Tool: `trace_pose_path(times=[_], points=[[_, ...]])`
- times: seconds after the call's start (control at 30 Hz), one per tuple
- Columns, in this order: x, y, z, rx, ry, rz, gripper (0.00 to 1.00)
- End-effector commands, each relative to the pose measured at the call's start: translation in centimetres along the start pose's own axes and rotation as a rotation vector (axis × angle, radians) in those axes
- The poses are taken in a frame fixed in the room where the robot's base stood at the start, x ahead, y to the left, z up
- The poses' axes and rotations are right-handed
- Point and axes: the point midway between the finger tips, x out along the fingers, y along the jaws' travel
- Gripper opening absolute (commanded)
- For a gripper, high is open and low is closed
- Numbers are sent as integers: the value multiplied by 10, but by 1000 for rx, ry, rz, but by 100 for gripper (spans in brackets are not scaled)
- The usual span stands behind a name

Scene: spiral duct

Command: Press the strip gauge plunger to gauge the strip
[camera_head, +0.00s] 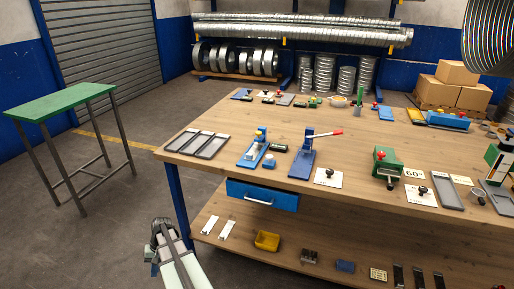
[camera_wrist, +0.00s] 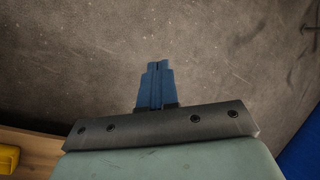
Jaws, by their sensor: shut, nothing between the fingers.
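My gripper (camera_wrist: 157,68) shows in the wrist view with its blue fingers shut together and nothing between them, over bare grey floor. In the head view my arm's end is at the lower left, in front of the bench and apart from everything on it. A small blue-based device with a yellow knob on top (camera_head: 261,133) stands on the bench top near its front edge. Beside it is a blue lever press (camera_head: 304,162) with a red handle. I cannot tell for certain which device is the strip gauge; no label is readable and its plunger is not clear.
The wooden bench (camera_head: 240,120) carries several tools, grey trays (camera_head: 204,144) and a green device (camera_head: 386,165). Below are a blue drawer (camera_head: 261,195) and a shelf with a yellow bin (camera_head: 267,241). A green table (camera_head: 62,101) stands left; floor between is clear.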

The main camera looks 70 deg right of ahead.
Motion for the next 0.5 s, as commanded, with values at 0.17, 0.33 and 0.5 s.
trace_pose_path(times=[0.17,0.33,0.5], points=[[-61,16,-44,62,73,-70,0],[-118,35,-76,113,139,-130,0],[-177,57,-101,158,202,-185,0]])
